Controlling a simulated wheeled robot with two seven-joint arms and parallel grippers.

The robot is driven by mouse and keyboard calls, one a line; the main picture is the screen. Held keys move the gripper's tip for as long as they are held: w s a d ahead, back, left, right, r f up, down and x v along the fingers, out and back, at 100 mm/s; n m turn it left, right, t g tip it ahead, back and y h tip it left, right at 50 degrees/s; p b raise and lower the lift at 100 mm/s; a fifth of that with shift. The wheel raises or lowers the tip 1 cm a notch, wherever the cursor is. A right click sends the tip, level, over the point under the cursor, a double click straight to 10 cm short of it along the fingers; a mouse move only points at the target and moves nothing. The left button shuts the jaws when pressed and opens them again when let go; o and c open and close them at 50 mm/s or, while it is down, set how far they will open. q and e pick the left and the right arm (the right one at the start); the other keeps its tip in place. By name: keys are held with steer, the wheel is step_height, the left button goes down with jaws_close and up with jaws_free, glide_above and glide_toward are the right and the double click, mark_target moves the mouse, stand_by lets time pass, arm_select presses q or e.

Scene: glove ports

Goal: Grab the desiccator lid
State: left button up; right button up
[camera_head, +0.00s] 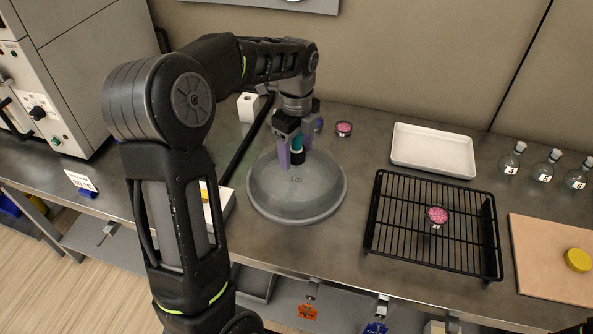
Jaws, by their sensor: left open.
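The desiccator lid (318,197) is a grey translucent dome marked "LID" on the metal bench, near the middle of the view. A dark and teal knob (297,150) stands on its top. My left gripper (291,158) points down over the lid from above. Its purple-grey fingers are open, one on the left of the knob and one partly hidden behind it. I cannot tell whether they touch the knob. My right gripper is not in view.
A black wire rack (383,238) holding a pink dish (437,215) stands to the right. Behind it are a white tray (432,140) and another small dish (344,129). Several flasks (546,170) and a tan board (550,275) with a yellow cap (577,260) are at far right.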

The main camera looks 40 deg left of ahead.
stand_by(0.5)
arm_select(q)
jaws_close()
stand_by(0.5)
steer(key=shift+r, duration=0.1)
